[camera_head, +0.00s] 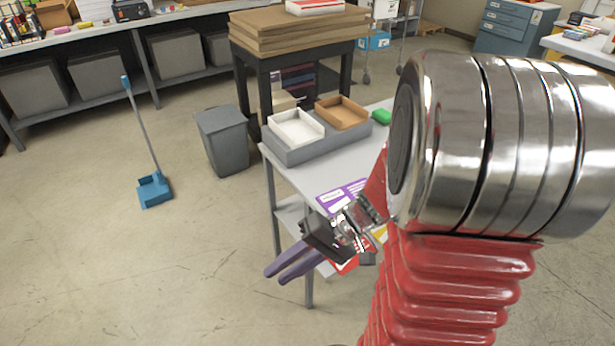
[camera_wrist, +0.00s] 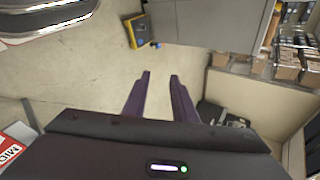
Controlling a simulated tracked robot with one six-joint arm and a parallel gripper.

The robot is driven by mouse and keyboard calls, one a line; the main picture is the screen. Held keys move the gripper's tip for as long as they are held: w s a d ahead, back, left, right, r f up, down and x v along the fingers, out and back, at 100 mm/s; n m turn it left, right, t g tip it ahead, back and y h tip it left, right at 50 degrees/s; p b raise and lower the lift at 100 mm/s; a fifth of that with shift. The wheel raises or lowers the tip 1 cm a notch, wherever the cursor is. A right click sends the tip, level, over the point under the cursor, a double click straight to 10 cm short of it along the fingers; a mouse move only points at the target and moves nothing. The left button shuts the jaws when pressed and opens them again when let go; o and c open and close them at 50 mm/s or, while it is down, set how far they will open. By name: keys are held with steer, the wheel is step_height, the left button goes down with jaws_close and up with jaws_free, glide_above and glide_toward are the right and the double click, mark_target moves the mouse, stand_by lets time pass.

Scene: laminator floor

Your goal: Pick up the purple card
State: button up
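The purple card (camera_head: 338,198), with white print, lies on the light grey table (camera_head: 312,176) near its left edge; my arm hides part of its surroundings. My gripper (camera_head: 277,275) has two purple fingers and points left and down, past the table's left edge, nearer to the camera than the card. In the wrist view the fingers (camera_wrist: 160,77) stand apart with only floor showing between them. The gripper is open and empty, apart from the card. I do not see the purple card in the wrist view.
A red card (camera_head: 345,266) and a bit of yellow show beside my gripper; a red and white card (camera_wrist: 10,148) shows in the wrist view.

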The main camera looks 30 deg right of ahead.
steer(key=w+d+f+m+t, duration=0.2)
steer(key=d+f+m+t, duration=0.1)
steer(key=d+t, duration=0.3)
steer(key=w+d+f+m+t, duration=0.2)
steer(key=d+m+t, duration=0.15)
steer(key=d, duration=0.35)
steer(key=s+d+f+m+t+h, duration=0.2)
steer(key=d+f+m+t+h, duration=0.1)
steer(key=d, duration=0.4)
steer(key=s+d+f+m+t+h, duration=0.2)
steer(key=d+f+m+t+h, duration=0.1)
steer(key=d+f+h, duration=0.2)
steer(key=shift+s+d+m+h, duration=0.3)
steer(key=shift+d+h, duration=0.4)
steer(key=shift+d, duration=0.4)
steer(key=shift+w, duration=0.1)
steer(key=w, duration=0.8)
steer(key=shift+w+a, duration=0.15)
steer(key=shift+w, duration=0.15)
steer(key=shift+w, duration=0.1)
